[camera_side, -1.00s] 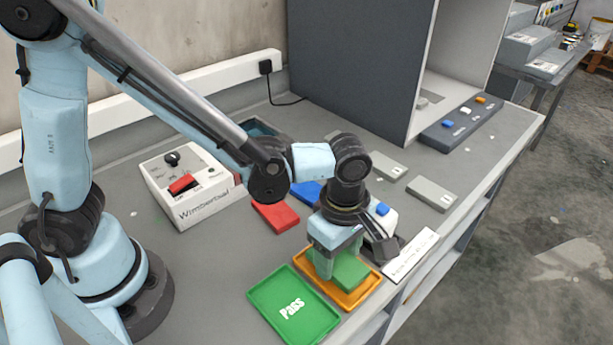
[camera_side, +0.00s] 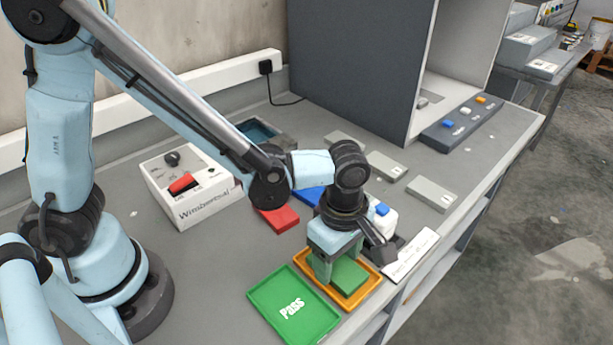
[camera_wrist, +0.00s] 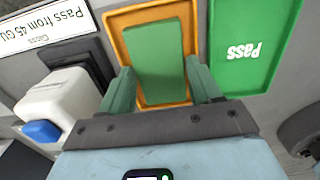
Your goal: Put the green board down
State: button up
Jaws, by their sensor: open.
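The green board (camera_side: 349,277) lies in the orange tray (camera_side: 376,282), slightly askew to the tray's sides. In the wrist view the green board (camera_wrist: 155,62) shows with the orange tray (camera_wrist: 115,22) around it. My gripper (camera_side: 337,272) is low over the tray, and it also shows in the wrist view (camera_wrist: 160,85). Its two green fingers stand apart on either side of the board's near end, with a gap visible on each side. The board's near end is partly hidden by the gripper in the side view.
A green tray marked Pass (camera_side: 293,306) lies just left of the orange tray. A white device with a blue button (camera_side: 382,210) and a white label strip (camera_side: 411,255) are close on the right. Red (camera_side: 278,218) and blue (camera_side: 308,198) boards lie behind.

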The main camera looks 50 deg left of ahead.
aim_at(336, 264)
notch_tip(336, 264, up, 13)
jog(key=s+a+m+t, duration=0.1)
jog(key=a+m+t, duration=0.6)
jog(key=a+m, duration=1.1)
jog(key=shift+a, duration=0.4)
jog(key=shift+f, duration=0.1)
dwell(0.8)
